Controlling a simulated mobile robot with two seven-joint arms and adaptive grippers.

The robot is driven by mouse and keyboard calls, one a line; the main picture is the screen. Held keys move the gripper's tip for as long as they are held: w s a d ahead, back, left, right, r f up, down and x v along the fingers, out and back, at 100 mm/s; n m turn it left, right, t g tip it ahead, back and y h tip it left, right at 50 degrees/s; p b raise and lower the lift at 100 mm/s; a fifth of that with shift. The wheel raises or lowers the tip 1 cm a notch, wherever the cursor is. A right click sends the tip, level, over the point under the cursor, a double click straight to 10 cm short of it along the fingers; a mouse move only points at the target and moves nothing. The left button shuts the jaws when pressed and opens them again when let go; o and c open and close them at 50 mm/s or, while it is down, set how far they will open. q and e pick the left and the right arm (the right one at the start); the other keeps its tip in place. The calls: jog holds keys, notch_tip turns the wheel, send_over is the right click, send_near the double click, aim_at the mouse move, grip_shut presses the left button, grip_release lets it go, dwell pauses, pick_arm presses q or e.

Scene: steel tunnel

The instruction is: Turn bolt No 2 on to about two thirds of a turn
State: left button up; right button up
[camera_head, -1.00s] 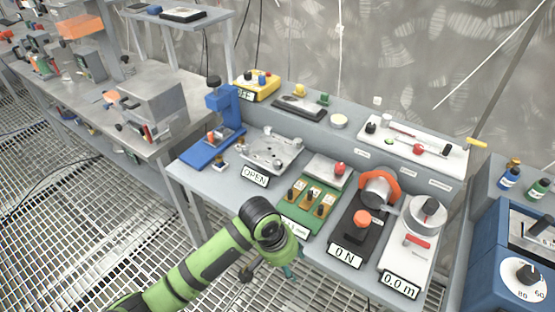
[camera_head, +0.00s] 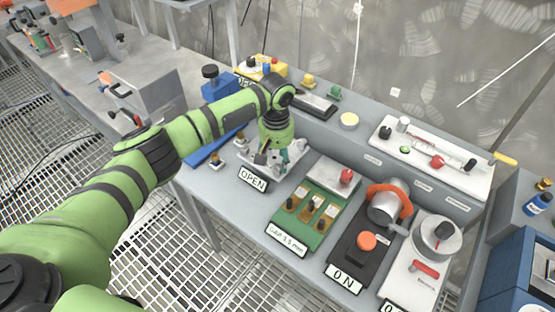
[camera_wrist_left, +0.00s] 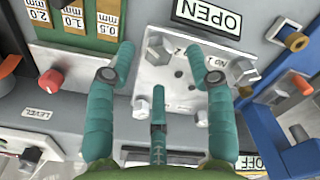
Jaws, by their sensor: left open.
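The steel bolt plate (camera_head: 290,166) lies on the grey bench behind the OPEN sign (camera_head: 253,179), mostly covered by my left gripper (camera_head: 274,158). In the wrist view the plate (camera_wrist_left: 180,85) carries several hex bolts. One bolt (camera_wrist_left: 155,50) is between the fingertips, another bolt (camera_wrist_left: 243,71) is to the right, and two more, (camera_wrist_left: 141,108) and (camera_wrist_left: 201,117), are lower. My right gripper is out of view.
A green gauge board (camera_head: 306,217) and a plate with a red knob (camera_head: 346,177) stand right of the bolt plate. A blue press (camera_head: 219,84) stands behind left. The black ON box (camera_head: 352,262) is further right.

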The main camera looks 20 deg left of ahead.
aim_at(277, 166)
pick_arm(q)
jog(key=f, duration=0.2)
jog(key=shift+w+f, duration=0.3)
jog(key=shift+f, duration=0.45)
jog(key=c, duration=1)
jog(key=shift+r, duration=0.1)
grip_shut()
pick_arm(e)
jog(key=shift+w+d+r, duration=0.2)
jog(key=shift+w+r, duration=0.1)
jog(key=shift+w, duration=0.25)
